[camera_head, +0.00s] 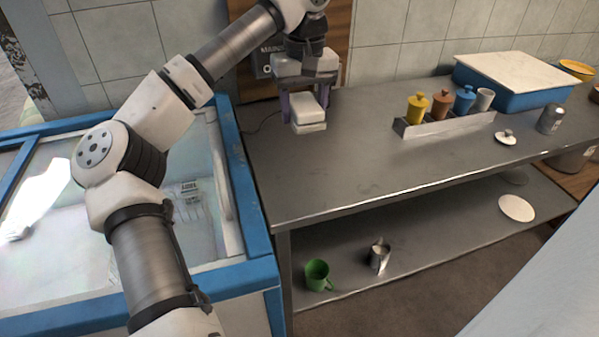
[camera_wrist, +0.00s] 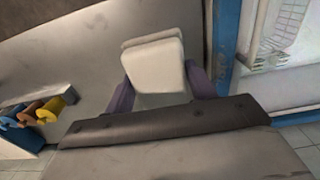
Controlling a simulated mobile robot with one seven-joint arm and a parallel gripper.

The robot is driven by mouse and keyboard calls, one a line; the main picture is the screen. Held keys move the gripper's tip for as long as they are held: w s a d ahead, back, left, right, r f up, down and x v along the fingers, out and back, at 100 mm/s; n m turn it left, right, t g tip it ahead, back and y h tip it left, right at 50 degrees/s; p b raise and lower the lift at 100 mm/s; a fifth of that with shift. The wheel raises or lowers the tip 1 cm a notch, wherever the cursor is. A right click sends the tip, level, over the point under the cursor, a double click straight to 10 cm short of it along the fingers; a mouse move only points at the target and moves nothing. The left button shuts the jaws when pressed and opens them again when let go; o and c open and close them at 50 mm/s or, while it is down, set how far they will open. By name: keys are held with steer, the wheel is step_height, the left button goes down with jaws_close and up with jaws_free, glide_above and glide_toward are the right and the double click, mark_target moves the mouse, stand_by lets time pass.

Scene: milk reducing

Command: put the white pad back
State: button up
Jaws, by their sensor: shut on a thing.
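The white pad (camera_head: 309,108) is a small rounded block, held between the purple fingers of my gripper (camera_head: 304,102) over the left end of the steel counter (camera_head: 360,150). A thin lighter line splits it into an upper and a lower layer. I cannot tell whether its underside touches the counter. In the wrist view the white pad (camera_wrist: 155,66) lies between the two purple fingers of my gripper (camera_wrist: 160,92), with a second white edge showing behind it.
A blue tub (camera_head: 512,90) and a grey can (camera_head: 551,118) are to the right. A blue-framed freezer (camera_head: 235,190) adjoins the left. A green mug (camera_head: 317,275) sits on the lower shelf.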

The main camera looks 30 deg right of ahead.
mark_target(303, 183)
step_height(303, 183, down, 17)
steer(key=p, duration=0.2)
steer(key=shift+r+p, duration=0.2)
steer(key=shift+p, duration=0.1)
steer(key=shift+f, duration=0.35)
steer(key=shift+f+b, duration=0.2)
steer(key=shift+b, duration=0.1)
steer(key=o, duration=1.1)
steer(key=shift+r, duration=0.1)
steer(key=shift+r, duration=0.1)
step_height(303, 183, up, 12)
steer(key=b, duration=0.2)
